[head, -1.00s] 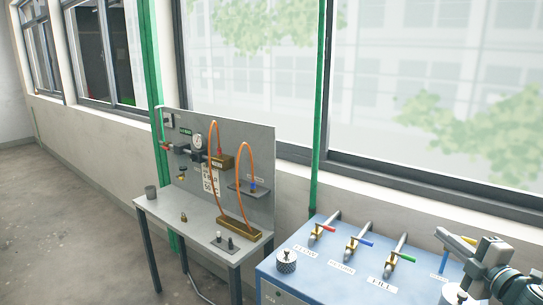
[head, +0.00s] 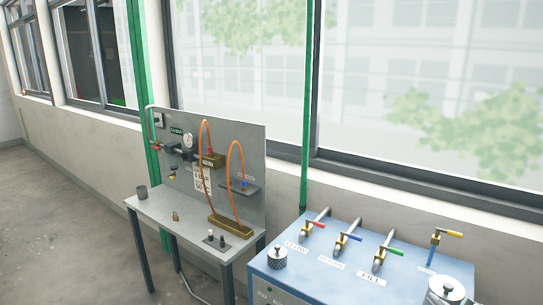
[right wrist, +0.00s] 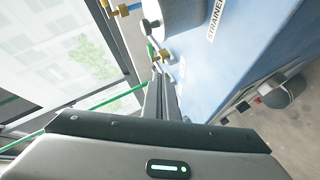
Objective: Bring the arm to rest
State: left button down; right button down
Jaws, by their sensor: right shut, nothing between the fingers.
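My right gripper (right wrist: 162,78) shows in the right wrist view, its two narrow dark fingers together with nothing between them. It hangs beside the blue cabinet (right wrist: 225,85), apart from it as far as I can tell. No gripper shows in the head view. My left gripper is in neither view.
The blue cabinet (head: 322,284) carries valves with red, blue, green and yellow handles and a metal canister (head: 450,291). A grey table (head: 190,222) with an upright panel (head: 255,160) and orange hoses stands left of it. Windows line the wall behind. Open floor (head: 60,220) lies left.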

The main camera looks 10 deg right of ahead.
jog(key=s+a+f+m+g, duration=0.5)
jog(key=s+a+f, duration=0.6)
jog(key=f, duration=0.4)
jog(key=s+a+f+m+g+y, duration=0.1)
jog(key=s+a+f+g+y, duration=0.15)
jog(key=s+a, duration=0.55)
jog(key=s+a+f+m+g+y, duration=0.1)
jog(key=s+a+f+m+g, duration=0.2)
jog(key=a, duration=1)
jog(key=s+f+n+g+b, duration=0.2)
jog(key=f+b, duration=0.5)
jog(key=f, duration=2.9)
jog(key=s+d+f+b, duration=0.2)
jog(key=s+f, duration=0.7)
jog(key=f, duration=0.1)
jog(key=s+d+f+b, duration=0.1)
jog(key=s+f+b, duration=0.2)
jog(key=s+f, duration=0.6)
notch_tip(320, 180, down, 3)
jog(key=shift+s+d+r, duration=0.2)
jog(key=shift+s+d, duration=0.1)
jog(key=shift+d, duration=0.1)
